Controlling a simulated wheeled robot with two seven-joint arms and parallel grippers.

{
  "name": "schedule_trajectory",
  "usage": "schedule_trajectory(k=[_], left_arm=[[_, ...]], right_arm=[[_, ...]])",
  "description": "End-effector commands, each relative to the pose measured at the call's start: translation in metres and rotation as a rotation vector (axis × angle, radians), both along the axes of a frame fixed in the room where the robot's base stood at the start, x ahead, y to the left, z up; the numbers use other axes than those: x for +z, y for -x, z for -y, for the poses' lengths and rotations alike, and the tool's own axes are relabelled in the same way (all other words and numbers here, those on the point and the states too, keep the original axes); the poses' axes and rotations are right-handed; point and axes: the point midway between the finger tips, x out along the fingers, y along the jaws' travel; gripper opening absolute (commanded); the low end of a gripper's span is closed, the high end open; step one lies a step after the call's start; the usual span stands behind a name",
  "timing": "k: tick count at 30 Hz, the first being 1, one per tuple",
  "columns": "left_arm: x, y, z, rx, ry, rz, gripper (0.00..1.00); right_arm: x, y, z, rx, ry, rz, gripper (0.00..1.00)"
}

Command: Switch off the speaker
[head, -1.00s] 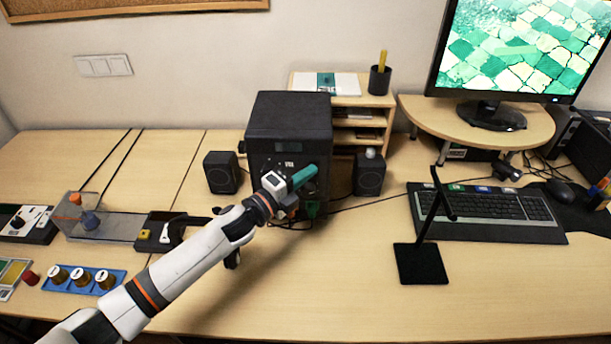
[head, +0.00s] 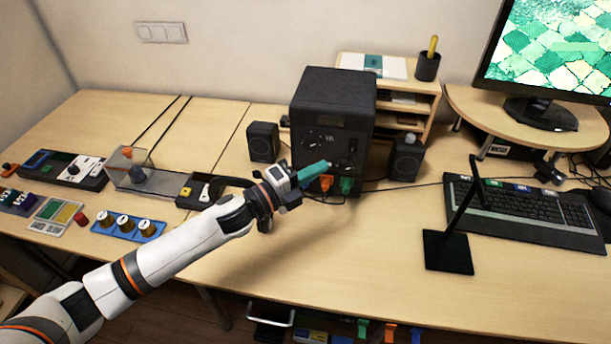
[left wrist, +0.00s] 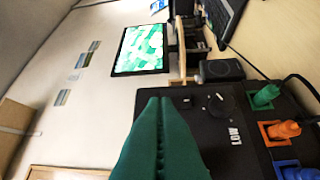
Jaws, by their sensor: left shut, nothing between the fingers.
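The speaker (head: 333,90) is a large black box on the table, between two small black speakers (head: 263,142) (head: 405,158). Its front carries dark round knobs and, low down, an orange part (head: 326,184) and a green part (head: 347,186). The left wrist view shows the dark front (left wrist: 215,135) sideways, with a knob (left wrist: 217,102), the word LOW, and green, orange and blue parts. My left gripper (head: 322,165) has teal fingers, shut and empty, in front of the lower front; contact cannot be told. Its fingers also show in the wrist view (left wrist: 160,110). My right gripper is out of view.
A black stand (head: 448,252) and a keyboard (head: 525,212) are at right, below a monitor (head: 545,50). A clear box (head: 150,175) and a blue tray (head: 128,228) lie at left. The table front centre is clear.

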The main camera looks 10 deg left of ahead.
Motion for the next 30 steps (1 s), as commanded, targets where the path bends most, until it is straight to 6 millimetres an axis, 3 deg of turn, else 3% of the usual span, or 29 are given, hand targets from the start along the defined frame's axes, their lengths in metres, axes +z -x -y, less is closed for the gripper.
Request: schedule_trajectory(k=[6, 24, 30], left_arm=[[0.001, 0.016, -0.016, 0.0, 0.001, -0.001, 0.0], [0.002, 0.018, -0.017, 0.007, 0.009, -0.01, 0.0], [-0.017, 0.031, -0.018, 0.175, 0.181, -0.245, 0.0]], right_arm=[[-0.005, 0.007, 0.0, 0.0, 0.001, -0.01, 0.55], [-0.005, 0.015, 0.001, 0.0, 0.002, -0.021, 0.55], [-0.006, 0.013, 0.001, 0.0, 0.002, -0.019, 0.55]])
